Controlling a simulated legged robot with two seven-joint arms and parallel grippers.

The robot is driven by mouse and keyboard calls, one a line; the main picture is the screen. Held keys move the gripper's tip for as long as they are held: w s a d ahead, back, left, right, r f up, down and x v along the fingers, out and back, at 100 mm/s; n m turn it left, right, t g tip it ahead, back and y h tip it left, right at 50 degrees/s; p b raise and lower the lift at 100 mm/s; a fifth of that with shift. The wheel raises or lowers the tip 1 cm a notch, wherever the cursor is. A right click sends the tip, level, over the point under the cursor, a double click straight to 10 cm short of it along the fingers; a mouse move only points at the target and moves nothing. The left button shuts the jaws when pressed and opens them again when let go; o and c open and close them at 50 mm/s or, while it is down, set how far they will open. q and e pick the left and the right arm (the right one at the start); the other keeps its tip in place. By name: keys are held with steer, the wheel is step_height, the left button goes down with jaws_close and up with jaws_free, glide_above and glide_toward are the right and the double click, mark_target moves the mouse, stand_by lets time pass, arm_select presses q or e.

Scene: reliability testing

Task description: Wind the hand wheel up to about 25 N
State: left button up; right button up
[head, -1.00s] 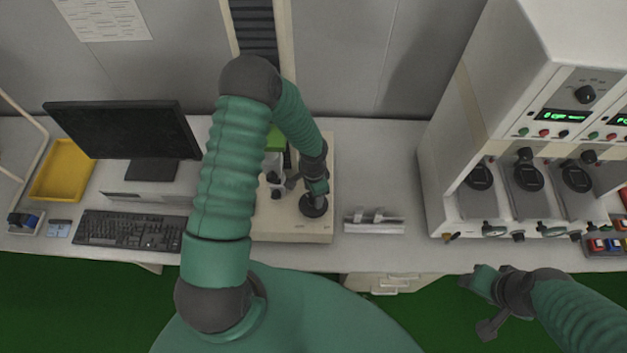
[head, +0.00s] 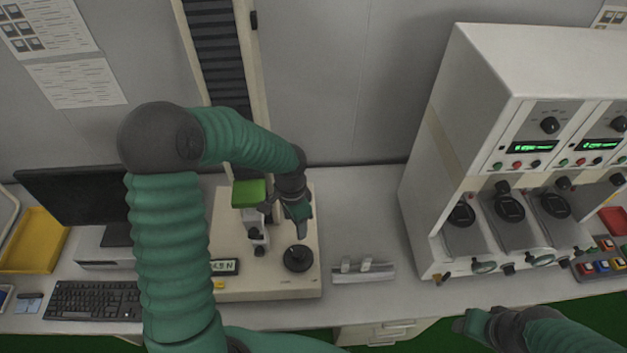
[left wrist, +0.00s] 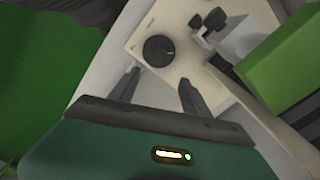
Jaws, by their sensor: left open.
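The hand wheel is a dark round knob (head: 298,259) on the cream base of a test stand (head: 262,288). In the left wrist view the wheel (left wrist: 158,50) lies just beyond my fingertips. My left gripper (head: 303,231) is open, above and behind the wheel, with nothing between its fingers (left wrist: 159,80). A small display (head: 224,267) sits on the base, left of the wheel; its digits are too small to read surely. My right gripper (head: 464,322) is low at the right, away from the stand; its jaws are unclear.
A green block (head: 249,193) and clamp fixture (head: 258,233) stand left of the wheel. A metal holder (head: 363,271) lies to its right, with bare bench around it. A white cabinet with gauges (head: 510,208) is at the right; a keyboard (head: 95,301) is at the left.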

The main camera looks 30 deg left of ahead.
arm_select(q)
steer(key=s+d+f+n+t+b, duration=0.2)
steer(key=s+d+f+n+b, duration=0.4)
steer(key=s+b, duration=0.3)
steer(key=d+b, duration=0.1)
steer(key=b, duration=0.3)
steer(key=shift+f+t, duration=0.3)
steer(key=shift+s+d, duration=0.15)
steer(key=shift+d, duration=0.05)
steer(key=shift+d, duration=0.25)
steer(key=shift+a, duration=0.3)
steer(key=shift+d, duration=0.2)
